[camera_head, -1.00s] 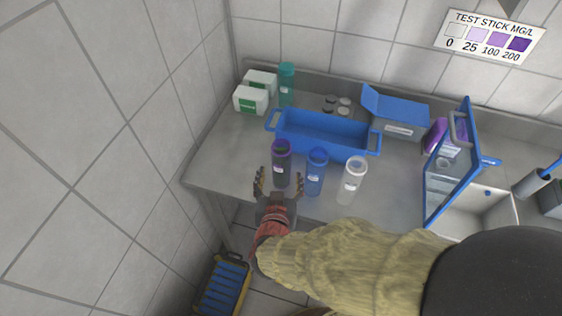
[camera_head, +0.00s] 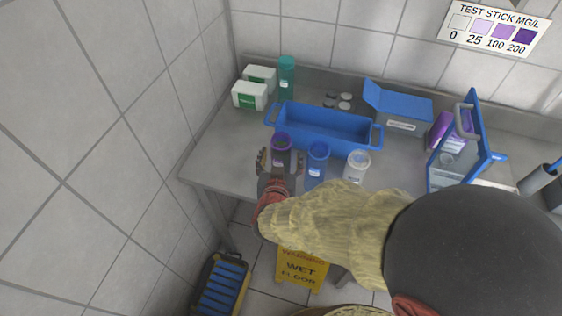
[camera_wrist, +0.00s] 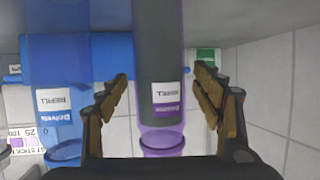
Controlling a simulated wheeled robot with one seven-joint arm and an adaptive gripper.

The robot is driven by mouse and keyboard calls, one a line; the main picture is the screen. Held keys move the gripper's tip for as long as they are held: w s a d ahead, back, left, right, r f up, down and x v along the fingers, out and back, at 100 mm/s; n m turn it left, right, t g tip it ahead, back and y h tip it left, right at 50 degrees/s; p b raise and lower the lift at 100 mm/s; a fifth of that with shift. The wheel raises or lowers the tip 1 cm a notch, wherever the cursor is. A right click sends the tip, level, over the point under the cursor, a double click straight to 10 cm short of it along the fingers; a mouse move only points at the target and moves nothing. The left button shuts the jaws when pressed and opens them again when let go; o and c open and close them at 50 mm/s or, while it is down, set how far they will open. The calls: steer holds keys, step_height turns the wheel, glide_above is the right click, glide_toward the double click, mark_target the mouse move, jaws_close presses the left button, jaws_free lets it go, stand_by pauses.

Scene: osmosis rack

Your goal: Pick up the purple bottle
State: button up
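The purple bottle (camera_head: 281,146) stands upright near the front left of the steel counter. In the wrist view the purple bottle (camera_wrist: 158,60) appears upside down, dark with a purple rim and a small label. My gripper (camera_head: 279,160) is at the bottle from the front, with a finger on each side. In the wrist view my gripper (camera_wrist: 165,95) is open, and gaps show between both fingers and the bottle. The bottle's lower part is hidden by my gripper in the head view.
A blue bottle (camera_head: 316,163) stands close to the right, then a white bottle (camera_head: 356,166). A blue tray (camera_head: 325,131) lies just behind. A teal bottle (camera_head: 287,80) and white boxes (camera_head: 250,96) are at the back left. A blue-framed rack (camera_head: 477,135) stands at right.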

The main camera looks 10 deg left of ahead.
steer(key=shift+c, duration=1.2)
steer(key=c, duration=1)
